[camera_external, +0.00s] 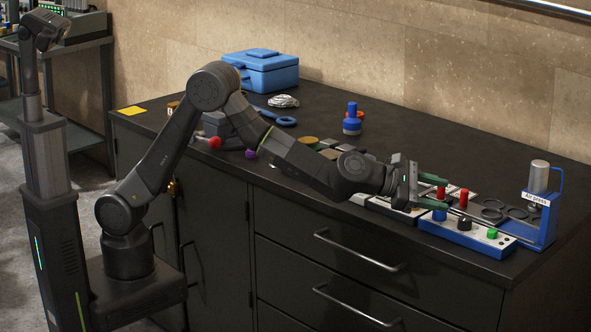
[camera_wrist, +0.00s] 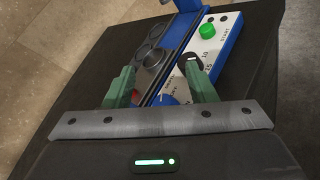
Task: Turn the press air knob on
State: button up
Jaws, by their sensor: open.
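The air press (camera_external: 540,180) stands at the right end of the counter, with a silver cylinder on a blue frame. Its control box (camera_external: 466,235) in front has a blue knob (camera_external: 439,214), a black knob (camera_external: 464,223) and a green button (camera_external: 492,233). The wrist view also shows the blue knob (camera_wrist: 170,99), partly hidden, the black knob (camera_wrist: 193,59) and the green button (camera_wrist: 207,31). The panel lettering is too small to tell surely which knob is air. My gripper (camera_external: 446,193) is open and empty above the box's left end; its green fingers (camera_wrist: 159,73) point along it.
Red-topped pieces (camera_external: 464,198) stand close behind the gripper. A dark tray with round recesses (camera_external: 505,209) lies beside the press. The counter's front edge runs close to the control box.

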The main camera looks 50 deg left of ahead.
aim_at(440, 214)
jog(key=s+a+f+n+t+y+b, duration=0.4)
jog(key=s+f+n+t+y+b, duration=0.25)
jog(key=s+n, duration=0.4)
jog(key=shift+n, duration=0.45)
jog(key=w+d, duration=0.1)
jog(key=w, duration=0.3)
jog(key=w+d, duration=0.1)
jog(key=w, duration=0.4)
jog(key=w+d+r, duration=0.1)
jog(key=w, duration=0.4)
jog(key=shift+w, duration=0.1)
jog(key=c, duration=0.9)
jog(key=shift+f+h+b, duration=0.15)
jog(key=shift+h+b, duration=0.1)
jog(key=shift+b, duration=0.1)
jog(key=shift+c, duration=0.2)
